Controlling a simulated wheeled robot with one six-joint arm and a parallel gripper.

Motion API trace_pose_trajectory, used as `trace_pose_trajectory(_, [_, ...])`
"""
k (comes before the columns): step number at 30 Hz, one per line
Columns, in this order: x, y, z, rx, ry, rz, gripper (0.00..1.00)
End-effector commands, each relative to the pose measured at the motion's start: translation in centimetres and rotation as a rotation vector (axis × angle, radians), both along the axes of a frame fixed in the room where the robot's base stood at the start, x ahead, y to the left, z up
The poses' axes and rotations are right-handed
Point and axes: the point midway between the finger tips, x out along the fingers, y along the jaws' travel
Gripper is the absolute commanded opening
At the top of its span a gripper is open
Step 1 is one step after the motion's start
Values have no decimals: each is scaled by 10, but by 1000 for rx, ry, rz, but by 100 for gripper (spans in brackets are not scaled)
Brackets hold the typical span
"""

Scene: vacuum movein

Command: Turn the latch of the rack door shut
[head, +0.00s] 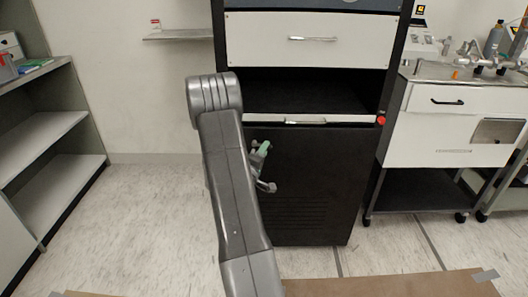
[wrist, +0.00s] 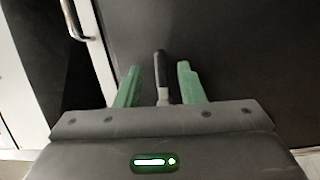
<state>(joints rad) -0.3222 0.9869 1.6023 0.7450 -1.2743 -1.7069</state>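The rack door (head: 310,185) is the black lower panel of the tall rack, with vent slots near its bottom. In the head view it looks flush with the rack. In the wrist view, the latch (wrist: 161,75) is a slim dark handle with a grey tip. It stands between the two green fingers of my gripper (wrist: 159,76), with a gap on each side. My gripper is open around the latch and not pressed on it. In the head view my gripper (head: 262,150) is at the door's left side, partly hidden by my arm; I cannot make out the latch there.
A white-fronted tray with a handle (head: 305,121) sits above the door, under a dark open bay. A red button (head: 381,119) is at the rack's right edge. A wheeled lab bench (head: 450,125) stands right, shelves (head: 50,130) left. A brown surface (head: 390,288) lies in front.

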Motion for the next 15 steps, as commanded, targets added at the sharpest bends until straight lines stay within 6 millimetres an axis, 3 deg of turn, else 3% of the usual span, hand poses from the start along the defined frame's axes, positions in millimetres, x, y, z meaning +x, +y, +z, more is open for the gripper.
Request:
trace_pose_trajectory(4, [10, -5, 1, 0, -1, -2, 35])
trace_pose_trajectory(13, [12, -5, 2, 0, 0, 0, 35])
trace_pose_trajectory(15, [12, -5, 2, 0, 0, 0, 23])
